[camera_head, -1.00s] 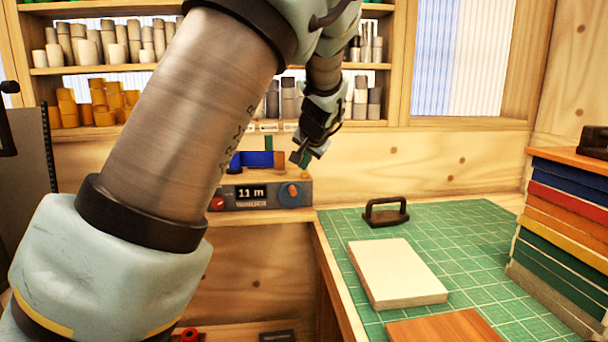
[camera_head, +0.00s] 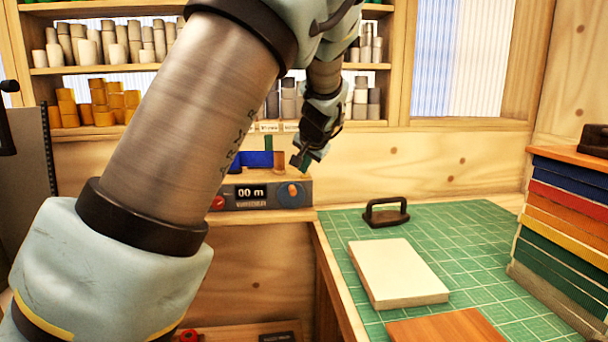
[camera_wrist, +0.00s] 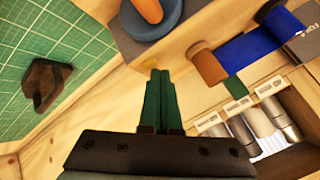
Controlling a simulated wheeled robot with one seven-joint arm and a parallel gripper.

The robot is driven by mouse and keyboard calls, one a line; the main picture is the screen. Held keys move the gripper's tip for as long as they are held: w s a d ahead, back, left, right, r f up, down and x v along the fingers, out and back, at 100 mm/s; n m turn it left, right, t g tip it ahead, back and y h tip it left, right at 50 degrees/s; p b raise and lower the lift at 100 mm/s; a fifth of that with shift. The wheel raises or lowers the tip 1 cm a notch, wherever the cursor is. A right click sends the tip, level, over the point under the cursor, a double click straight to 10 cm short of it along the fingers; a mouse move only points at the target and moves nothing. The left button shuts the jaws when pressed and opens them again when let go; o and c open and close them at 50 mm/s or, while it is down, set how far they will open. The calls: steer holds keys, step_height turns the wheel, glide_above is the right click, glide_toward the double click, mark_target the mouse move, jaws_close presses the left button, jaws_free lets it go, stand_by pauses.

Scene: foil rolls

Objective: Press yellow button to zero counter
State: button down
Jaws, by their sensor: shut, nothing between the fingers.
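The counter box (camera_head: 270,203) sits on the wooden ledge at the back; its display (camera_head: 251,192) reads "00 m". The fingers also show in the wrist view (camera_wrist: 160,75). I cannot tell whether the tips touch the button. In the head view the button is not clearly visible.
The box has a red button (camera_head: 217,202) and a blue dial with an orange knob (camera_head: 291,193). The green mat (camera_head: 465,235) holds a dark handle (camera_head: 386,212) and a pale block (camera_head: 396,272).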

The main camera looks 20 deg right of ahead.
steer(key=shift+r+p, duration=0.65)
steer(key=shift+r, duration=0.3)
step_height(320, 180, up, 5)
steer(key=p, duration=0.3)
stand_by(0.8)
